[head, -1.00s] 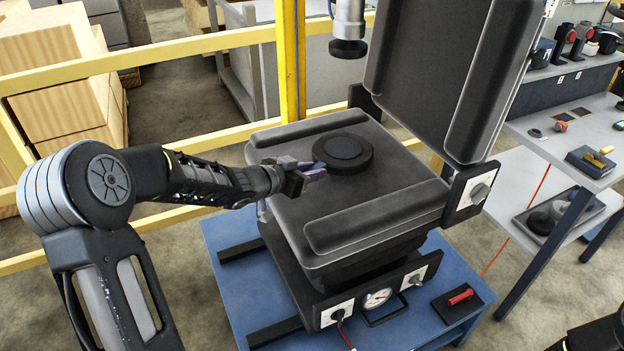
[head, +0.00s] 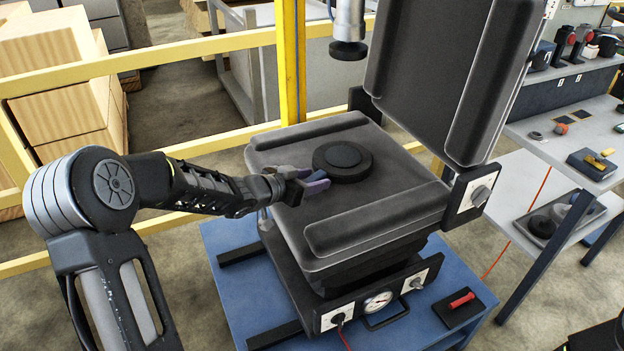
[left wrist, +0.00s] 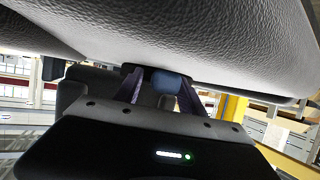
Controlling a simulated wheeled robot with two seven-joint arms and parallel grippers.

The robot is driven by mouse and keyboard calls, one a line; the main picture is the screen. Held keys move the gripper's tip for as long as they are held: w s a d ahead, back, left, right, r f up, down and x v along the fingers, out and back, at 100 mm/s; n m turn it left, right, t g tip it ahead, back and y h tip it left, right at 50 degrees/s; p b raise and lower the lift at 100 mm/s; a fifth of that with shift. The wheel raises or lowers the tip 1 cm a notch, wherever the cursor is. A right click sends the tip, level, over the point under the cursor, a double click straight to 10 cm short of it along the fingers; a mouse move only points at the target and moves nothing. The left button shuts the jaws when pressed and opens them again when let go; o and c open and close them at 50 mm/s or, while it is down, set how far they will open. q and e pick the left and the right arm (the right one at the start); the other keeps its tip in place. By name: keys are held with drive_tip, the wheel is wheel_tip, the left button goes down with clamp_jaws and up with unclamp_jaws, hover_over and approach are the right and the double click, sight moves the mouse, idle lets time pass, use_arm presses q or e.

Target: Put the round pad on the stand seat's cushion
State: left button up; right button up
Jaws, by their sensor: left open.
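The round pad (head: 343,161), a black disc with a raised middle, lies flat on the dark grey cushion (head: 290,215) of the stand seat. It is between the two raised side bolsters, towards the back. My left gripper (head: 316,182) is open at the pad's left front edge, low over the cushion. Whether a fingertip still touches the pad cannot be told. In the left wrist view the fingers of my left gripper (left wrist: 157,84) are apart beneath the grey cushion surface (left wrist: 220,40). A blue-grey rounded shape between them is unclear. My right gripper is out of view.
The tilted backrest (head: 430,75) rises behind the seat. A metal cylinder (head: 348,30) hangs above the back edge. The seat stands on a blue trolley (head: 235,290). Yellow rails (head: 190,50) run behind, and a grey bench (head: 565,135) stands at right.

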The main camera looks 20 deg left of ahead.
use_arm(q)
drive_tip(key=shift+r, duration=0.15)
drive_tip(key=shift+s+a+r, duration=0.1)
drive_tip(key=shift+s+r, duration=0.05)
drive_tip(key=p+v, duration=0.2)
drive_tip(key=v, duration=0.8)
drive_tip(key=shift+s+a+r+p, duration=0.1)
drive_tip(key=shift+s+r+p, duration=0.1)
drive_tip(key=shift+p, duration=0.1)
drive_tip(key=shift+s+a+r, duration=0.1)
drive_tip(key=shift+s+a, duration=0.05)
drive_tip(key=shift+s, duration=0.35)
